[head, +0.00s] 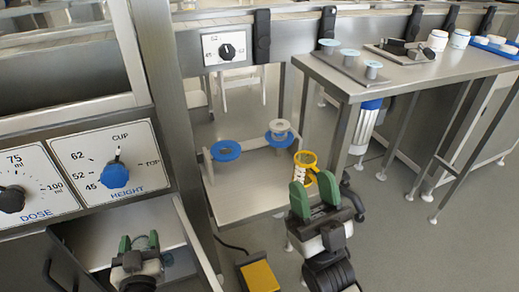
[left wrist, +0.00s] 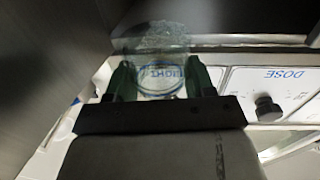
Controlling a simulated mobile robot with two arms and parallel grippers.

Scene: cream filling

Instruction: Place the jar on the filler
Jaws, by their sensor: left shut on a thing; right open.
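A clear glass jar (left wrist: 160,75) with a blue-and-white label sits between the fingers of my left gripper (left wrist: 160,83) in the left wrist view. In the head view my left gripper (head: 139,243) is low at the left, by a pale shelf below the dial panels; I cannot make out the jar there. The filler, a steel machine, carries a HEIGHT dial panel (head: 140,158) and a DOSE panel (head: 25,180). My right gripper (head: 315,199) is open, its green fingers apart.
A yellow-rimmed item (head: 306,159) is just beyond my right gripper. Blue rings (head: 226,151) sit at a low steel table (head: 240,196). A yellow pedal (head: 259,276) lies on the floor. A steel side table (head: 420,68) holds lids and white jars.

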